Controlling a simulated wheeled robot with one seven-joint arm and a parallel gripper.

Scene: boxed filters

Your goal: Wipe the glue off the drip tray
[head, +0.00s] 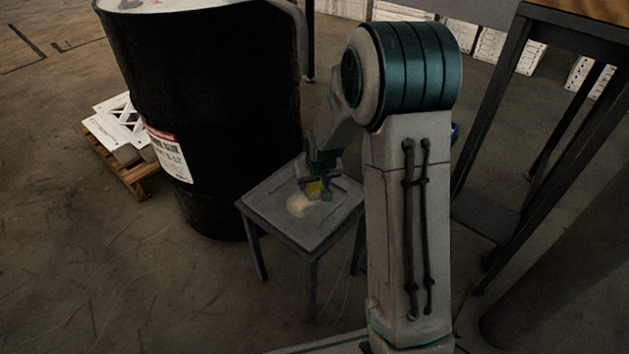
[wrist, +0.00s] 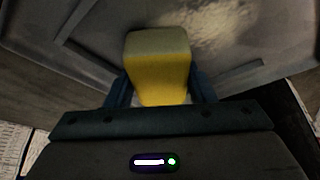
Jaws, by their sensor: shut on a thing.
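My gripper (head: 318,186) is shut on a yellow block with a paler end, which looks like a sponge (head: 314,188). In the wrist view the sponge (wrist: 160,75) sits between the two dark fingers (wrist: 160,90). The grey drip tray (head: 268,214) is the top of a small stand with legs. A pale glue patch (head: 300,206) lies on the tray, just in front of the sponge in the head view. The glue (wrist: 212,25) also shows at the top of the wrist view, right of the sponge. I cannot tell whether the sponge touches the tray.
A large black drum (head: 215,110) with a label stands close behind and left of the tray. A dark-framed table (head: 500,130) is on the right. White panels (head: 120,125) lie on a wooden pallet (head: 128,172) at left. The floor at front left is clear.

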